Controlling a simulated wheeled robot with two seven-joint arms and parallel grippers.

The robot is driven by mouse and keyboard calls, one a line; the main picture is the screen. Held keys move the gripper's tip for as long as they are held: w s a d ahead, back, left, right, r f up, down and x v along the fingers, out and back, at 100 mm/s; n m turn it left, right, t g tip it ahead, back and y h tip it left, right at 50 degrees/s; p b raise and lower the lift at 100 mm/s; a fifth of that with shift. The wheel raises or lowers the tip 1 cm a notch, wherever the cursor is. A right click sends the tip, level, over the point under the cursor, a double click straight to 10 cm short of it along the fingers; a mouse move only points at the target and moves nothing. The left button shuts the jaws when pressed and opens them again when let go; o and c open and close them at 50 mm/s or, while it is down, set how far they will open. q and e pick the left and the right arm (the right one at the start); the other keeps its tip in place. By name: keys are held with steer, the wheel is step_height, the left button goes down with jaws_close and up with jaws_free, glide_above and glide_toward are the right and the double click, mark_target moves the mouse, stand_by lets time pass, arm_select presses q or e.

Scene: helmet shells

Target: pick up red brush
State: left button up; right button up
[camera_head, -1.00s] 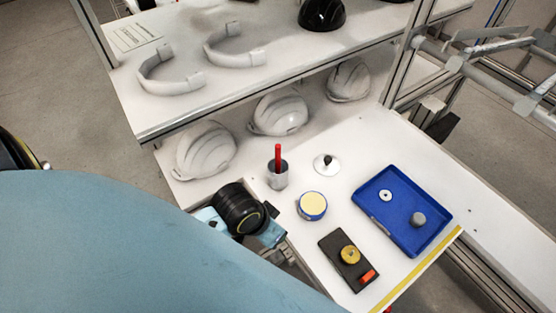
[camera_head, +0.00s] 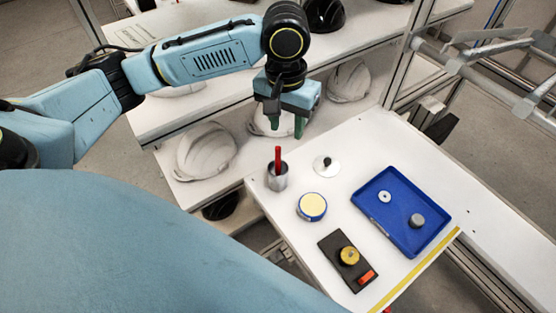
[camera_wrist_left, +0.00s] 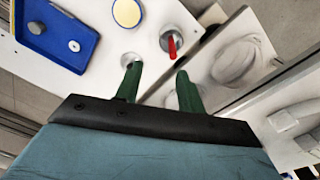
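The red brush (camera_head: 278,156) stands upright in a grey metal cup (camera_head: 277,180) near the back left of the white table, its lower part hidden in the cup. In the left wrist view the red brush (camera_wrist_left: 172,46) and the cup (camera_wrist_left: 180,38) show just beyond the fingertips. My left gripper (camera_head: 286,124) points down with green fingers apart and nothing between them. It appears above the cup and the brush in the picture, not touching them. The left wrist view also shows the open fingers (camera_wrist_left: 158,72). My right gripper is not in view.
Beside the cup are a white disc with a dark knob (camera_head: 326,165), a round cream-topped tin (camera_head: 312,206), a black block (camera_head: 345,261) and a blue tray (camera_head: 425,245) with small parts. White helmet shells (camera_head: 204,150) sit on a shelf behind.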

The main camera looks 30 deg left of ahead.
mark_target(278, 147)
arm_select(q)
steer(key=shift+n, duration=0.4)
steer(key=shift+w+a+f+b, duration=0.1)
steer(key=shift+a+f+b, duration=0.25)
steer(key=shift+f, duration=1.65)
steer(key=shift+a+f+b, duration=0.2)
steer(key=shift+a+f, duration=0.2)
steer(key=shift+f, duration=1.55)
steer(key=shift+w+a+f+b, duration=0.1)
steer(key=shift+a+f+b, duration=0.25)
steer(key=shift+f, duration=1.65)
steer(key=shift+c, duration=0.3)
jaws_close()
